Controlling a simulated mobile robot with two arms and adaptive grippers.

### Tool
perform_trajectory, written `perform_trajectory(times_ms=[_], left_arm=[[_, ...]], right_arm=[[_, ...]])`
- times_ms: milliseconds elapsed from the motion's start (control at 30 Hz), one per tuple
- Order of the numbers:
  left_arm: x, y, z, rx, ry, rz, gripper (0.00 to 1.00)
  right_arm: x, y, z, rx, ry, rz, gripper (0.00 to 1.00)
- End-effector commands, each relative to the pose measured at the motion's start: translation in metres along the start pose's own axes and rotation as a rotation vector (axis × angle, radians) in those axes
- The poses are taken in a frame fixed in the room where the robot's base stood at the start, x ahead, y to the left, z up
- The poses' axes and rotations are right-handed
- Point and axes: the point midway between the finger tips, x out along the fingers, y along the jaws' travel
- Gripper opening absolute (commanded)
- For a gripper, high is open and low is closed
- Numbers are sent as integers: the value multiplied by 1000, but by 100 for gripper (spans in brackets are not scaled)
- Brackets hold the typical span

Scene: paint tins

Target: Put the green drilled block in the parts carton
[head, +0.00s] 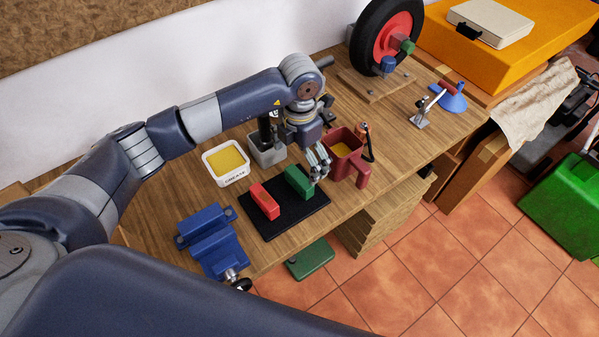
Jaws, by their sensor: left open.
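The green drilled block (297,181) lies on a black mat (283,223) on the wooden workbench, to the right of a red block (264,201). My left gripper (319,168) reaches down from above, its open fingers at the right end of the green block; I cannot tell whether they touch it. No drilled hole can be made out. My right gripper is not in view.
A grey box (267,155) stands close behind my left gripper, partly hidden. A blue vise (211,239) is at the bench's front left. A wheel (387,38) and an orange case (500,48) are at the back right. The bench's right middle is fairly clear.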

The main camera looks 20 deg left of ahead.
Motion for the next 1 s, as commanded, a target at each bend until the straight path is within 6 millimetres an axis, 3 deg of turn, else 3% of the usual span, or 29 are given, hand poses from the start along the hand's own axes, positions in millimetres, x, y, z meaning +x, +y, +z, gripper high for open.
perform_trajectory(times_ms=[300, 433, 600, 900, 1000], left_arm=[[30, 0, 0, 0, 1, -1, 98], [47, 1, 0, -2, 3, -3, 98], [72, 2, 0, 0, 0, -1, 98], [79, 3, 1, 0, -2, 0, 98], [78, 3, 1, 0, -2, 0, 76]], right_arm=[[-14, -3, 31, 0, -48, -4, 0], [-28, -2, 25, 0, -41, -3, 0], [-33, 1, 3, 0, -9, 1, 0], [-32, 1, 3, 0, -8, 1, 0], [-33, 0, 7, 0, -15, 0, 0]])
